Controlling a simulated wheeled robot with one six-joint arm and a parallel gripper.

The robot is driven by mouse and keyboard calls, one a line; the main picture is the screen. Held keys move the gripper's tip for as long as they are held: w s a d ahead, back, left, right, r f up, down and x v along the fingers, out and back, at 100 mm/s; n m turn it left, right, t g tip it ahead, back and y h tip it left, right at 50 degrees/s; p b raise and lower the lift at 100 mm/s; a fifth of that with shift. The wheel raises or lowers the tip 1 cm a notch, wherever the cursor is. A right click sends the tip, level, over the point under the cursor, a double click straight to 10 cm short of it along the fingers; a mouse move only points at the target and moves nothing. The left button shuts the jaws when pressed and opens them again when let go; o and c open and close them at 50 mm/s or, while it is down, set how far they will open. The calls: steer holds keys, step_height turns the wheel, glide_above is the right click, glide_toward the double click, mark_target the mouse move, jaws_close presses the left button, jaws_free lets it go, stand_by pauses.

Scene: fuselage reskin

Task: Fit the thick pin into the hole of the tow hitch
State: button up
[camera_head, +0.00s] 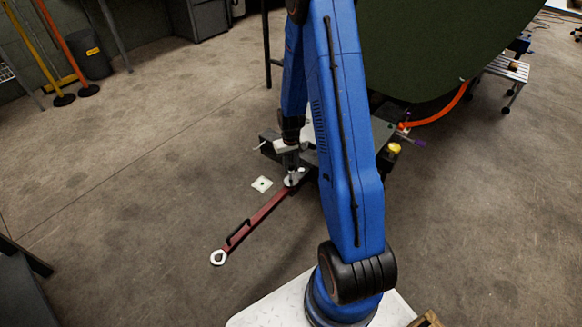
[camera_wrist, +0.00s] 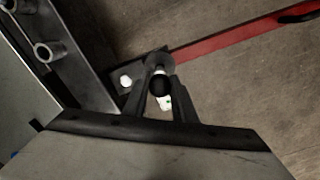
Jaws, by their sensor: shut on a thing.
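My gripper (camera_wrist: 160,80) is shut on the thick pin (camera_wrist: 160,86), whose dark round end and pale side show between the fingers in the wrist view. The tow bar (camera_wrist: 235,38) also shows in the wrist view, running to a grey round end under the fingers. The dark hitch plate (camera_wrist: 124,92) lies beside that end, with a pale bolt head on it. The hole and the pin's lower end are hidden, so I cannot tell whether the pin is in the hole.
A dark green curved panel (camera_head: 440,50) fills the upper right. A stepped stand (camera_head: 505,70) is behind it.

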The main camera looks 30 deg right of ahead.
mark_target(291, 176)
steer(key=shift+f, duration=2.9)
stand_by(0.9)
steer(key=o, duration=1.2)
steer(key=shift+c, duration=0.2)
steer(key=shift+r, duration=0.15)
steer(key=shift+r, duration=2.35)
steer(key=shift+r, duration=0.1)
